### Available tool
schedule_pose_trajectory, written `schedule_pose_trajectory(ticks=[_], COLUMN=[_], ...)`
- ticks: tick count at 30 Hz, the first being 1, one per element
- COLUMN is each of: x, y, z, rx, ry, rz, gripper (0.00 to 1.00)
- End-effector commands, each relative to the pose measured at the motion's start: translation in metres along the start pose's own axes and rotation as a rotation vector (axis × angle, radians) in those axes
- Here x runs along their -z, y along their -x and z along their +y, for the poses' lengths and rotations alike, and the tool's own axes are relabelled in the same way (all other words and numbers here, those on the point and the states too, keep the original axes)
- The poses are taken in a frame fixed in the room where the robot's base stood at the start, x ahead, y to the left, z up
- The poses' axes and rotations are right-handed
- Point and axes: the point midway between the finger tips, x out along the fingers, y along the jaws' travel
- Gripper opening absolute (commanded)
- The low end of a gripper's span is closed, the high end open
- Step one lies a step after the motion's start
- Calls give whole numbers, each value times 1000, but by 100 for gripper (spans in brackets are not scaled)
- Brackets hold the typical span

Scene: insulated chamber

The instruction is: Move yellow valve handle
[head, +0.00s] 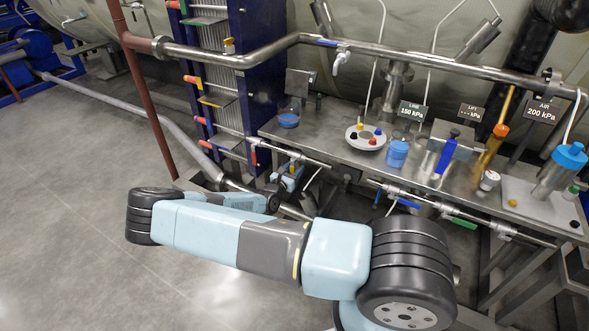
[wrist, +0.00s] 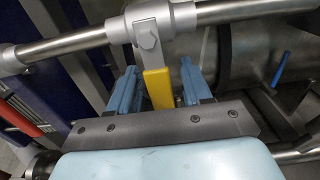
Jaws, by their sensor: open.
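The yellow valve handle (wrist: 158,88) hangs down from a grey metal valve (wrist: 148,38) on a horizontal steel pipe in the wrist view. My gripper (wrist: 158,72) is open, with one blue finger on each side of the handle. Gaps show between the handle and both fingers, so it is not gripped. In the head view my gripper (head: 290,176) is low at the left front of the steel bench, by the lower pipe. I cannot clearly make out the handle there.
The steel bench (head: 340,152) carries a blue cup (head: 397,153), a round white tray (head: 366,143) and pressure signs. A lower pipe (head: 350,178) with other levers runs along its front. A blue rack (head: 262,60) stands left. The floor at left (head: 75,200) is clear.

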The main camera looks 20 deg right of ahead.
Motion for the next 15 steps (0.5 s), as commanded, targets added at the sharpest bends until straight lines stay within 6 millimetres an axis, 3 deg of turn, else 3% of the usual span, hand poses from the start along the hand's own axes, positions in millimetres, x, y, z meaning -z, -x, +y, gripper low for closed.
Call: schedule_pose_trajectory(ticks=[11, 15], x=[0, 0], y=[-6, -6], z=[0, 0], rx=[0, 0], ry=[0, 0], rz=[0, 0], gripper=[49, 38])
